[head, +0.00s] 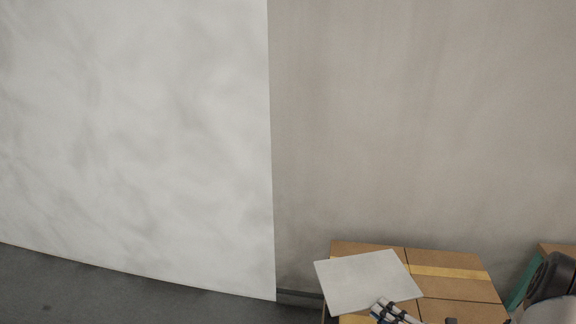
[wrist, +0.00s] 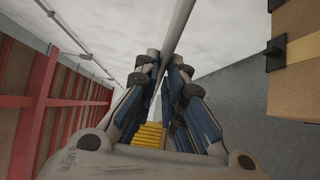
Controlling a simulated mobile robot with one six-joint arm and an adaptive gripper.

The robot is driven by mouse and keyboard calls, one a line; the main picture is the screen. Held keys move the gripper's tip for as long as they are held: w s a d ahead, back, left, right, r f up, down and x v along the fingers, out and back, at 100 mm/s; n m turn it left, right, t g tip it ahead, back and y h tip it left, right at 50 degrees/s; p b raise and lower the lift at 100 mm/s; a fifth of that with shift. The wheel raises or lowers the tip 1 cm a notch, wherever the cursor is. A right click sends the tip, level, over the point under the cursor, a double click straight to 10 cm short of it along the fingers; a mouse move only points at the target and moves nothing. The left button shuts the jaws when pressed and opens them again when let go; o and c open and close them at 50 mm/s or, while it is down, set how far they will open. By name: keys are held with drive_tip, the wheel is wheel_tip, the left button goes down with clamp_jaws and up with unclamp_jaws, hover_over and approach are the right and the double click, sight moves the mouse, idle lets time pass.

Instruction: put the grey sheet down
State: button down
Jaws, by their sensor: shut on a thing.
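The grey sheet (head: 362,280) is a flat, pale, four-sided piece at the lower right of the head view. It overlaps the left part of a cardboard box top (head: 462,288) in the picture. I cannot tell whether it touches the box. My gripper (head: 384,304) is at the sheet's near edge, and the bottom of the picture cuts off the arm. In the wrist view, my gripper (wrist: 166,66) is shut on the sheet. The sheet (wrist: 179,28) shows there almost edge-on, as a narrow grey strip running up from between the blue-padded fingers.
A dark round thing (head: 556,276) and a teal edge (head: 523,285) stand at the far right. A pale wall panel (head: 135,130) fills the left. The wrist view shows a red rack (wrist: 45,105) at left, a cardboard box (wrist: 298,85) at right, and yellow slats (wrist: 149,133) beyond the fingers.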

sight(331, 308)
drive_tip(key=a+r+n+g+y, duration=0.1)
drive_tip(key=a, duration=0.3)
drive_tip(key=w+a+r+n+g+y, duration=0.1)
drive_tip(key=a+r, duration=0.1)
drive_tip(key=a, duration=0.2)
drive_tip(key=w+a+r+n+g+y, duration=0.1)
drive_tip(key=a+r, duration=0.1)
drive_tip(key=a, duration=0.3)
drive_tip(key=shift+w+r+g+y, duration=0.25)
drive_tip(key=shift+g+y, duration=0.15)
drive_tip(key=shift+a+r+t+h, duration=0.2)
drive_tip(key=shift+a+t+h, duration=0.1)
drive_tip(key=shift+a+t, duration=0.1)
drive_tip(key=m+t+h, duration=0.3)
drive_tip(key=h, duration=0.1)
drive_tip(key=shift+f+m+t, duration=0.1)
drive_tip(key=shift+m+t, duration=0.2)
drive_tip(key=shift+m, duration=0.1)
drive_tip(key=shift+d+f+m+t+h, duration=0.1)
drive_tip(key=shift+d+m+t+h, duration=0.25)
drive_tip(key=shift+h, duration=0.45)
drive_tip(key=shift+a, duration=0.1)
